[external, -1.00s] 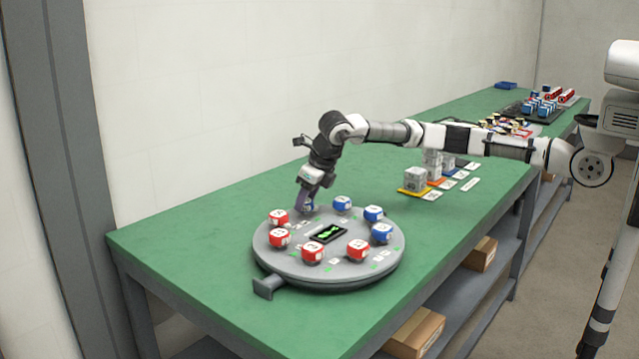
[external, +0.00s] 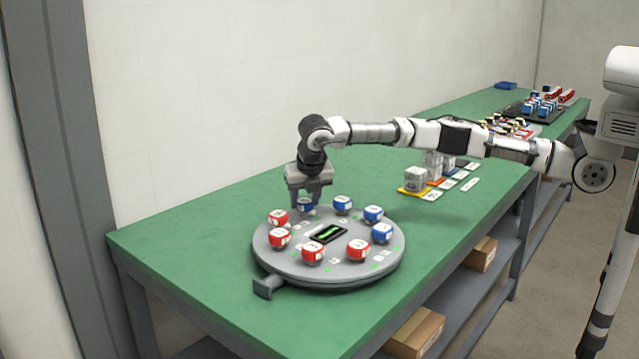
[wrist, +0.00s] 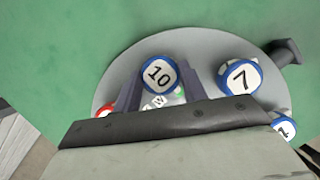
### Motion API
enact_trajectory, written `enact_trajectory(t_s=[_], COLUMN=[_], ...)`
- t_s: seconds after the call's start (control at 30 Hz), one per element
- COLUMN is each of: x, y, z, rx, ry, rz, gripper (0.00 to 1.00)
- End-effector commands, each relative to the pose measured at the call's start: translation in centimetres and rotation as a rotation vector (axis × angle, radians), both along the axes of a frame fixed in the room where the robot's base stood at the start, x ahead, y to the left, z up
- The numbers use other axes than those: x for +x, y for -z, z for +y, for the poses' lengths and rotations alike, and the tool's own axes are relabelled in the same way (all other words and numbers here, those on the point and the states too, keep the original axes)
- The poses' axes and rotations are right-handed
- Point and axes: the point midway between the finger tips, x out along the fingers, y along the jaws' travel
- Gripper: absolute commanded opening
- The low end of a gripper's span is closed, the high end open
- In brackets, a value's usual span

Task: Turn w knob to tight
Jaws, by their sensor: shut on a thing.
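A round grey turntable plate (external: 290,262) on the green bench carries a ring of red and blue knobs. My gripper (external: 307,202) points down at its back left, shut on a blue knob (external: 305,208). In the wrist view this knob (wrist: 158,74) has a white top marked 10, with a finger on either side. A small white label (wrist: 159,101) beside it reads W. The knob's lower part is hidden by the fingers.
Another blue knob (wrist: 239,77), marked 7, stands close beside the held one. A dark display (external: 328,233) with a green mark sits mid-plate. Grey-white blocks (external: 415,179) stand farther along the bench. The bench's left end is clear.

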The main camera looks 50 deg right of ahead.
Motion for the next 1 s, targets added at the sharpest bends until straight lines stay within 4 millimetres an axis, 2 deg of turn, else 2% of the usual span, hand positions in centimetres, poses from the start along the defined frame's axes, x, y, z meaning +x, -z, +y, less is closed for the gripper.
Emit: enact_trajectory(t_s=[0.57,0.6,0.77,1.0], x=[0.09,0.09,0.07,0.05], y=[-0.18,-0.18,-0.12,-0.06], z=[0.03,0.03,0.03,0.02], rx=[0.002,0.002,0.002,0.000], ry=[0.035,0.035,0.035,0.035], rz=[-0.004,-0.004,-0.002,-0.001], gripper=[0.19,0.43,0.64,0.64])
